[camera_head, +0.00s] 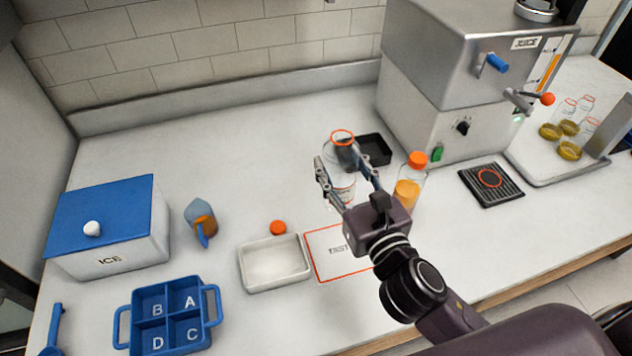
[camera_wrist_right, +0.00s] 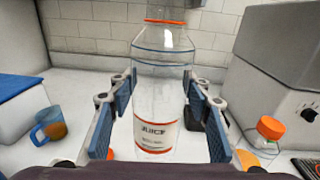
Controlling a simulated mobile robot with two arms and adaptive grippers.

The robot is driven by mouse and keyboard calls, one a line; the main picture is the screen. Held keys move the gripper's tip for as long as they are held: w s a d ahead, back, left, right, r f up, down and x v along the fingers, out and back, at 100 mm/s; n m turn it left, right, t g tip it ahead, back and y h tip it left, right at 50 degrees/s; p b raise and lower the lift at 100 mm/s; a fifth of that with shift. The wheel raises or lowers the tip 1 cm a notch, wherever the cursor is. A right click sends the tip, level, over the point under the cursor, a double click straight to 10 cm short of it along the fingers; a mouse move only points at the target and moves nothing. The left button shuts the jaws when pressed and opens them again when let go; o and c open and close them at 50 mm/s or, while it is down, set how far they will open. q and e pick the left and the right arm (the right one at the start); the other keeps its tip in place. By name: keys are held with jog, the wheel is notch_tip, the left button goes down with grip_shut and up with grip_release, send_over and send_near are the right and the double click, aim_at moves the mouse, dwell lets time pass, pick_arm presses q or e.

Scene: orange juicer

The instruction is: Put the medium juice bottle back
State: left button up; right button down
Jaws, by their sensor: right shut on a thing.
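A clear, empty-looking juice bottle (camera_head: 343,193) with an orange ring at its open neck stands upright between the fingers of my right gripper (camera_head: 335,168). In the right wrist view, its "JUICE" label (camera_wrist_right: 157,135) faces me and the blue finger pads flank it; my right gripper (camera_wrist_right: 158,115) is shut on it. I cannot tell whether its base touches the counter. A bottle of orange juice with an orange cap (camera_head: 407,193) stands just right of the gripper; its cap also shows in the wrist view (camera_wrist_right: 270,128). My left gripper is not in view.
The steel juicer (camera_head: 420,115) stands behind right, with a black tray (camera_head: 374,150) beside it and a drip mat (camera_head: 490,187) in front. A white tray (camera_head: 273,282), orange cap (camera_head: 278,227), "TEST" mat (camera_head: 320,268), jug (camera_head: 201,220) and ice box (camera_head: 110,225) lie left.

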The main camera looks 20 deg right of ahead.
jog(key=w+d+r+n+y+b, duration=0.15)
jog(key=w+b, duration=0.25)
jog(key=w, duration=0.6)
jog(key=w+d+r+b, duration=0.2)
jog(key=w+r+b, duration=0.1)
jog(key=w, duration=0.6)
pick_arm(q)
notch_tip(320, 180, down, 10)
jog(key=b, duration=0.2)
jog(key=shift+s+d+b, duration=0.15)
jog(key=shift+b, duration=0.15)
pick_arm(e)
notch_tip(320, 180, down, 20)
jog(key=shift+r, duration=0.15)
jog(key=c, duration=1)
grip_release()
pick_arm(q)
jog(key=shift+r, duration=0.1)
